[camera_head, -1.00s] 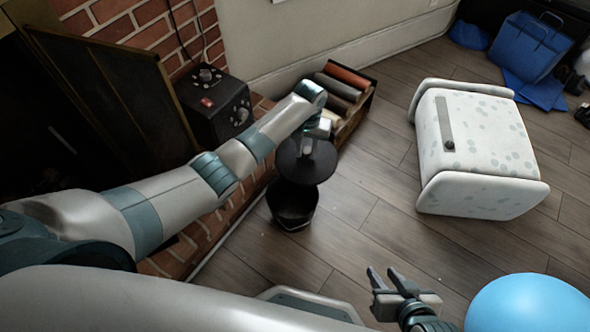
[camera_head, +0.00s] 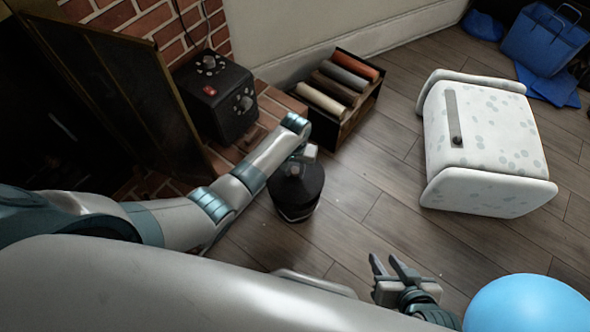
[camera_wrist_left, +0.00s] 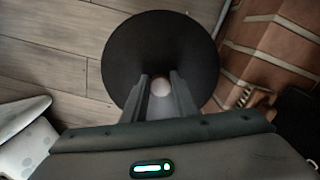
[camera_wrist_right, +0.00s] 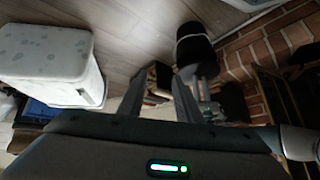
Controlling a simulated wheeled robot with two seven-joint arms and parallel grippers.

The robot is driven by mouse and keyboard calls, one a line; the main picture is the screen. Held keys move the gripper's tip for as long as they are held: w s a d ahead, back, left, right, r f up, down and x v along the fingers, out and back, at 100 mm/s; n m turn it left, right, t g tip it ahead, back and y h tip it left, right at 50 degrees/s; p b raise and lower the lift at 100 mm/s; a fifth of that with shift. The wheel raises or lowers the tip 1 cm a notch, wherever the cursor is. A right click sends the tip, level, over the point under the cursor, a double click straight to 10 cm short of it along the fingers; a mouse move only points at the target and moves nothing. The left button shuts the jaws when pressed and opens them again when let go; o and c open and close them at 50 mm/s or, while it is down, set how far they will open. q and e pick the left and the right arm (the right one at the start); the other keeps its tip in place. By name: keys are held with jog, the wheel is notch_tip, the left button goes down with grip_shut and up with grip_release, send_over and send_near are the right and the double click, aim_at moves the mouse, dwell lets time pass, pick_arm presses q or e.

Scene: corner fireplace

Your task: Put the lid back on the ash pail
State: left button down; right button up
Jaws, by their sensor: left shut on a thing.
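The black round lid (camera_head: 292,184) is level over the dark ash pail (camera_head: 298,213) on the floor, lined up with its mouth. Whether it rests fully on the rim I cannot tell. My left gripper (camera_head: 299,163) is above the lid, shut on its pale knob. In the left wrist view the lid (camera_wrist_left: 130,55) fills the space beyond the fingers (camera_wrist_left: 160,84) and hides the pail. The right wrist view shows the pail (camera_wrist_right: 192,30) and lid close together. My right gripper (camera_head: 386,260) is open and empty, low over the floor to the right of the pail.
A rack of rolls (camera_head: 342,97) stands behind the pail. A black box with knobs (camera_head: 216,98) sits on the brick hearth (camera_head: 279,110), at left. A white spotted ottoman (camera_head: 487,150) and a blue ball (camera_head: 520,304) are at right. The floor between is clear.

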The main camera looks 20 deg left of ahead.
aim_at(295, 178)
jog(key=shift+w+a, duration=0.1)
